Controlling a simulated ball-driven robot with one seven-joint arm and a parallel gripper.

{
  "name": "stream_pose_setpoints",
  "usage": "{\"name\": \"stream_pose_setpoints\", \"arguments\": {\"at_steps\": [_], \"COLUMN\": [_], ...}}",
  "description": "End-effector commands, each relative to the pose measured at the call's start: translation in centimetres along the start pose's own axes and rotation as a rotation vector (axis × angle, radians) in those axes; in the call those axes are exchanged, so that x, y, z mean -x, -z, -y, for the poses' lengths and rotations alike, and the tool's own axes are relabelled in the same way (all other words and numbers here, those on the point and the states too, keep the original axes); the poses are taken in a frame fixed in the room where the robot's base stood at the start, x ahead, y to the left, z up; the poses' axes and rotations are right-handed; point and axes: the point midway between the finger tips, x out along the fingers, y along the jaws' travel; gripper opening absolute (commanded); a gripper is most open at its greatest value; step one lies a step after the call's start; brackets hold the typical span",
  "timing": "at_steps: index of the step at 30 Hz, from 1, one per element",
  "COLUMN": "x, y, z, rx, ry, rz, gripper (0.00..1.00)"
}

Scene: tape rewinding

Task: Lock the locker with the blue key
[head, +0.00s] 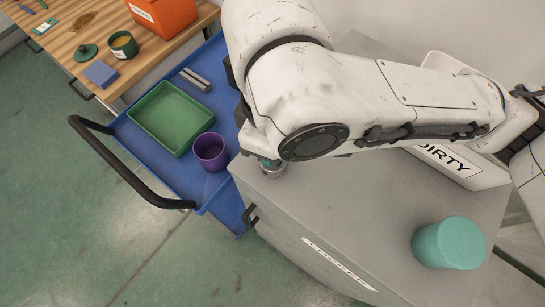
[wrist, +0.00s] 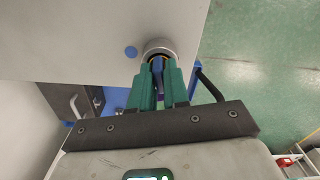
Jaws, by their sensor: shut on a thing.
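The grey locker (head: 345,215) carries a "LOCKER" label on its front. Its surface fills the upper left of the wrist view (wrist: 80,35). A round silver lock (wrist: 160,47) stands out from it, with a blue dot (wrist: 131,52) beside it. My gripper (wrist: 159,75), with green fingers, is shut on the blue key (wrist: 157,67), right at the lock. The key's tip is hidden at the lock face; I cannot tell how deep it sits. In the head view my arm covers the gripper, and only part of the silver lock (head: 272,172) shows below it.
A teal cylinder (head: 449,243) and a white box marked "DIRTY" (head: 455,165) stand on the locker. To the left, a blue cart (head: 140,145) holds a green tray (head: 172,117) and a purple cup (head: 210,151). A wooden table (head: 80,40) stands behind. Green floor lies open at lower left.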

Motion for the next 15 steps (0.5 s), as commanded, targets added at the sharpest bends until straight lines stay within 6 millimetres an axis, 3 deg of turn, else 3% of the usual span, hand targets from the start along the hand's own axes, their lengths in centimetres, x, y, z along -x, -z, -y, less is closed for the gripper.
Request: {"name": "stream_pose_setpoints", "arguments": {"at_steps": [15], "x": [0.42], "y": [0.01], "z": [0.04], "rx": [0.050], "ry": [0.000], "rz": [0.000], "gripper": [0.00]}}
